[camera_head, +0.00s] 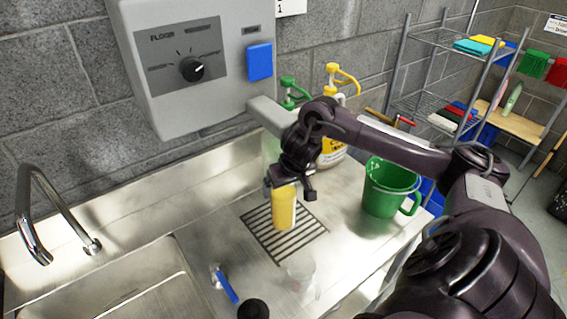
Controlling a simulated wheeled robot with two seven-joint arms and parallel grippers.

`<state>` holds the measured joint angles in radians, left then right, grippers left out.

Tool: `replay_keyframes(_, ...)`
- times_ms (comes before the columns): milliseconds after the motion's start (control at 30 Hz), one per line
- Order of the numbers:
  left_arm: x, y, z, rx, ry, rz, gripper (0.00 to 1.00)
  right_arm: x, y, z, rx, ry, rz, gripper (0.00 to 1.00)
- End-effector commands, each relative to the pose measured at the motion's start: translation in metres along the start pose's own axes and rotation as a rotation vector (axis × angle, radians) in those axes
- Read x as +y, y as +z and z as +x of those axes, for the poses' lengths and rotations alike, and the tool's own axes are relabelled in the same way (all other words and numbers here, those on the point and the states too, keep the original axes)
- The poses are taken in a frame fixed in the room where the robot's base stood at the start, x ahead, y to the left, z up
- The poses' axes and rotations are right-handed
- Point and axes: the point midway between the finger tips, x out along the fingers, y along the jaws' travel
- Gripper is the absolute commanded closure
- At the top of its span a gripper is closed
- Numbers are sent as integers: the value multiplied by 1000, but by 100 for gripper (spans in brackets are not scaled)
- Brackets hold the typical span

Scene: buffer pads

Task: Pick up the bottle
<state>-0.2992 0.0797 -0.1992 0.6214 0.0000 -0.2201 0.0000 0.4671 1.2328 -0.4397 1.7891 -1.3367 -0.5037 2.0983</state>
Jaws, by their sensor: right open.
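A yellow bottle-like container (283,209) with a paler right side is over the slotted drain grate (262,238) on the steel counter. My right gripper (290,192) comes down at its top, with its jaws open. The fingers overlap the container's upper end, and I cannot tell whether they touch it. A clear, see-through vessel (301,272) shows faintly in front of the grate. Two pump-top jugs stand at the back: one with a green pump (289,88), partly hidden, and one with a yellow pump (341,80), partly hidden by my right arm. My left gripper is not in view.
A green bucket (390,190) stands on the counter right of the grate. A grey dispenser box (185,65) hangs on the wall. A sink (150,295) with a faucet (38,215) is at left, and a blue-handled valve (228,284) is near it. Wire shelves (440,100) stand at back right.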

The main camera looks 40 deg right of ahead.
Motion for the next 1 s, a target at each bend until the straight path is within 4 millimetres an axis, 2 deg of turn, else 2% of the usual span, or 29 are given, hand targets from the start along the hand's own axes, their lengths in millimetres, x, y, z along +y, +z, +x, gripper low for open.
replay_keyframes(100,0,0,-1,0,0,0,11,0,0,8,0,1,1,7)
replay_keyframes(333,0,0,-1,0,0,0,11,0,0,9,1,1,0,9)
replay_keyframes(1000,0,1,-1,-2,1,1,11,0,0,9,2,1,0,96)
